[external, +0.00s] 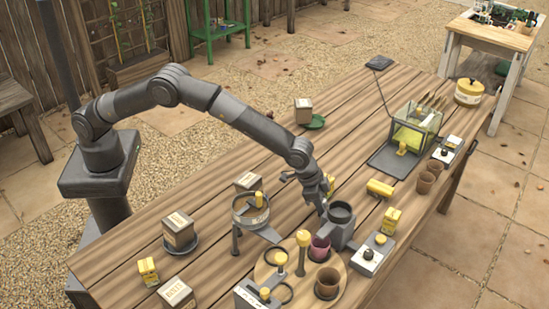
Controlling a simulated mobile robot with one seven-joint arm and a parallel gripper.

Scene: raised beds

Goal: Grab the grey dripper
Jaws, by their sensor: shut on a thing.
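The grey dripper (341,213), a dark round cup shape, is right of the middle of the wooden table, above a squarish grey body. My arm reaches over from the left, and my gripper (322,208) points down at the dripper's left side. The gripper is shut on the dripper at that edge. The fingertips are small and partly hidden, so the exact contact is hard to see. I cannot tell whether the dripper is lifted clear of what is under it.
A ring stand (251,212) is to the left. A glass-sided box (411,127) stands behind right.

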